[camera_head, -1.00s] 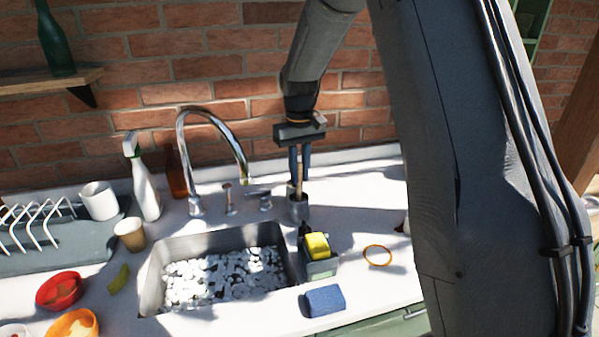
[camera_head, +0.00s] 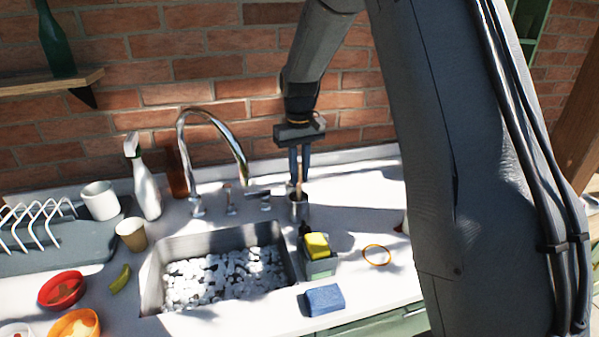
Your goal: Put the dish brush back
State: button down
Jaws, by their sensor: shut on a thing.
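The dish brush (camera_head: 299,187) shows as a thin tan wooden handle standing roughly upright. Its lower end is inside a small grey metal cup (camera_head: 299,211) behind the sink's right corner, so the brush head is hidden. My gripper (camera_head: 300,177) points down above the cup, its dark fingers shut on the handle.
The chrome faucet (camera_head: 213,115) arches close to the left of my gripper. A green caddy (camera_head: 321,268) with a yellow sponge (camera_head: 317,245) stands in front of the cup. A blue sponge (camera_head: 324,299) and an orange ring (camera_head: 376,255) lie nearby. The sink (camera_head: 152,285) holds many pale pieces.

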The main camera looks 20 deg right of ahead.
jog(key=shift+f, duration=0.6)
dwell(0.3)
jog(key=c, duration=1.9)
grip_release()
jog(key=shift+c, duration=0.2)
jog(key=shift+r, duration=0.15)
jog(key=shift+r+p, duration=2.3)
jog(key=shift+r, duration=1.6)
jog(key=shift+r+p, duration=0.4)
jog(key=shift+r, duration=1.1)
